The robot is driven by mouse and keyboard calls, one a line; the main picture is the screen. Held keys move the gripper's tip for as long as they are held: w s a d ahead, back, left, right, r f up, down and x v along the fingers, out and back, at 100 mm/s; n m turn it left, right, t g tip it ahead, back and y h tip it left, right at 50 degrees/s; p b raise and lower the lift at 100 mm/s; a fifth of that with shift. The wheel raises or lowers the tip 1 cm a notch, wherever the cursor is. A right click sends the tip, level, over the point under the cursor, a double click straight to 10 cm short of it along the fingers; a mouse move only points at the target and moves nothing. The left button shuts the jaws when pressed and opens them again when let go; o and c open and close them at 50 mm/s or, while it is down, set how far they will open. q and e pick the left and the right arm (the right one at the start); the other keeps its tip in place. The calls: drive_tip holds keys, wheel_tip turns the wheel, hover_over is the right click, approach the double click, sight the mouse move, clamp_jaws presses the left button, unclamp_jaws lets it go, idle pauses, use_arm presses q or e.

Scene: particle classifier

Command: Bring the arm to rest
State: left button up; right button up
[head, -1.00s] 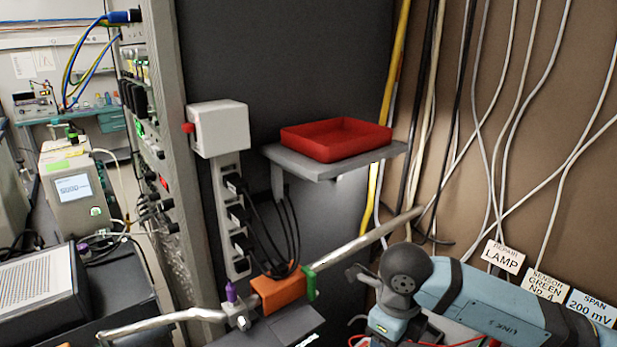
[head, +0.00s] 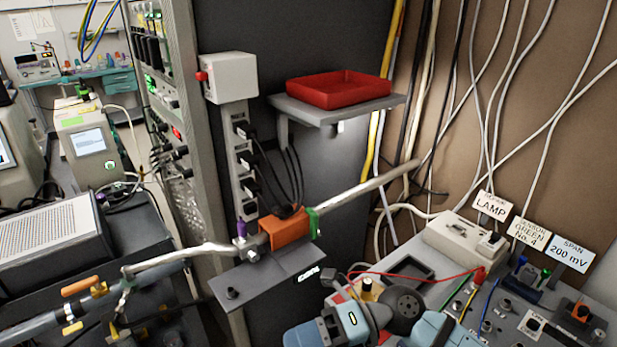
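My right arm (head: 428,332) shows at the bottom edge of the head view, light blue with a dark round joint (head: 402,309). A light blue block, which looks like the wrist end of this arm (head: 335,327), lies left of the joint, low in front of the bench equipment. Its fingertips cannot be made out, so whether the gripper is open or shut is unclear. I see nothing clearly held. My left gripper is not in view.
A red tray (head: 338,77) sits on a grey wall shelf (head: 345,112). A metal pipe (head: 367,187) with an orange clamp (head: 285,230) crosses the middle.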

drive_tip(key=w+d+f+m+t+h, duration=0.1)
drive_tip(key=w+d+f+m+t, duration=0.15)
drive_tip(key=m+t, duration=0.65)
drive_tip(key=w+d+f+m+t+h, duration=0.2)
drive_tip(key=d+m+t, duration=0.3)
drive_tip(key=m, duration=0.5)
drive_tip(key=w+d+f+m+t+h, duration=0.1)
drive_tip(key=w+d+f+m+t, duration=0.15)
drive_tip(key=m+t, duration=0.7)
drive_tip(key=s+d+f+m+g+h, duration=0.4)
drive_tip(key=s+d+f+m, duration=0.15)
drive_tip(key=f, duration=0.45)
drive_tip(key=s+d+f+m+g+h, duration=0.35)
drive_tip(key=s+f+m+h, duration=0.2)
drive_tip(key=f, duration=0.45)
use_arm(q)
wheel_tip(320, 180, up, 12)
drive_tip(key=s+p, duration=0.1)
drive_tip(key=p, duration=1.3)
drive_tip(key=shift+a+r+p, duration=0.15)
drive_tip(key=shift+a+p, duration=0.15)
drive_tip(key=shift+p, duration=0.05)
use_arm(e)
wheel_tip(320, 180, up, 12)
drive_tip(key=s+d, duration=0.1)
drive_tip(key=s, duration=0.1)
drive_tip(key=shift+s+d, duration=0.2)
drive_tip(key=shift+d, duration=0.2)
